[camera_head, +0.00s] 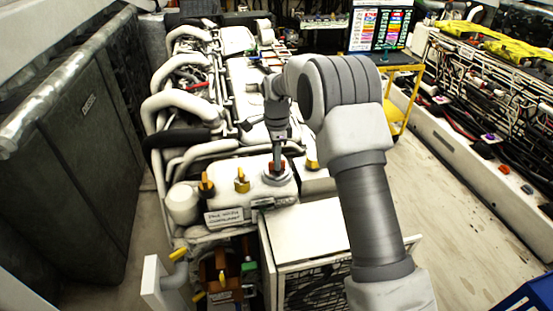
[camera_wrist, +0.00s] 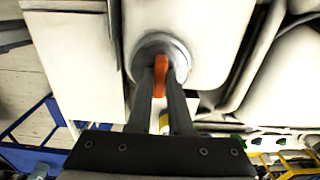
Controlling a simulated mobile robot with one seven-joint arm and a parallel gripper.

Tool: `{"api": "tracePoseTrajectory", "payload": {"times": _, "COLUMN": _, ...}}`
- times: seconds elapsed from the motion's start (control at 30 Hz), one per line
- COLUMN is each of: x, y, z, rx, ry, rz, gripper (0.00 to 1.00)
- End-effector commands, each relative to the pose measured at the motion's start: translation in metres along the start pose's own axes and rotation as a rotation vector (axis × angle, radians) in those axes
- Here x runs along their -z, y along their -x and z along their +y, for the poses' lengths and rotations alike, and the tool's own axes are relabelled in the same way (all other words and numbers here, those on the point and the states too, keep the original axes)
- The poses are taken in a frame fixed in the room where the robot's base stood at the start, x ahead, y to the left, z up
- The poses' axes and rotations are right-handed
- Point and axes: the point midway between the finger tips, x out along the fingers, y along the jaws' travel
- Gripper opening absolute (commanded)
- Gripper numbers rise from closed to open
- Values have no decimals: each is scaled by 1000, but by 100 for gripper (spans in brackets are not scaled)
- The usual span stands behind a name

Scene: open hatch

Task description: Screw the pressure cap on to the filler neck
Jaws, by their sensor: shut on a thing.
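My gripper (camera_head: 277,156) points down over the white tank (camera_head: 222,197) at the near end of the engine. It is shut on the orange-red pressure cap (camera_head: 275,166). The wrist view shows the cap's orange grip (camera_wrist: 160,66) between the two dark fingertips (camera_wrist: 160,78). A round grey collar (camera_head: 278,178) sits around and under the cap, and the wrist view shows it as a grey ring (camera_wrist: 151,45). The filler neck is at this spot, largely hidden by the cap and fingers. I cannot tell how far the cap sits on the neck.
Yellow-handled fittings (camera_head: 242,181) stand on the tank left of my gripper. White pipes (camera_head: 185,105) run along the engine behind. A white box with a grille (camera_head: 305,232) stands in front. A yellow cart with a screen (camera_head: 380,30) is behind right.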

Motion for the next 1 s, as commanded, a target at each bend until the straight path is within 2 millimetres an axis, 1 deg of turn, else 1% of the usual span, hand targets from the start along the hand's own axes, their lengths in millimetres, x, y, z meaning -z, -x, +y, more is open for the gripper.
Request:
{"api": "tracePoseTrajectory", "payload": {"times": 0.1, "x": 0, "y": -2, "z": 0, "rx": 0, "ry": 0, "rz": 0, "gripper": 0}}
{"api": "tracePoseTrajectory", "payload": {"times": 0.13, "x": 0, "y": -2, "z": 0, "rx": -1, "ry": 0, "rz": 0, "gripper": 23}}
{"api": "tracePoseTrajectory", "payload": {"times": 0.3, "x": 0, "y": -2, "z": 0, "rx": -1, "ry": 0, "rz": 0, "gripper": 53}}
{"api": "tracePoseTrajectory", "payload": {"times": 0.57, "x": 0, "y": -2, "z": 0, "rx": -1, "ry": 0, "rz": 0, "gripper": 53}}
{"api": "tracePoseTrajectory", "payload": {"times": 0.67, "x": 0, "y": 2, "z": 0, "rx": 1, "ry": 0, "rz": 0, "gripper": 53}}
{"api": "tracePoseTrajectory", "payload": {"times": 0.77, "x": 0, "y": 13, "z": -1, "rx": 3, "ry": 0, "rz": 1, "gripper": 53}}
{"api": "tracePoseTrajectory", "payload": {"times": 0.87, "x": 0, "y": 32, "z": -1, "rx": 4, "ry": 0, "rz": 1, "gripper": 53}}
{"api": "tracePoseTrajectory", "payload": {"times": 1.0, "x": 0, "y": 67, "z": -1, "rx": 6, "ry": 0, "rz": 1, "gripper": 53}}
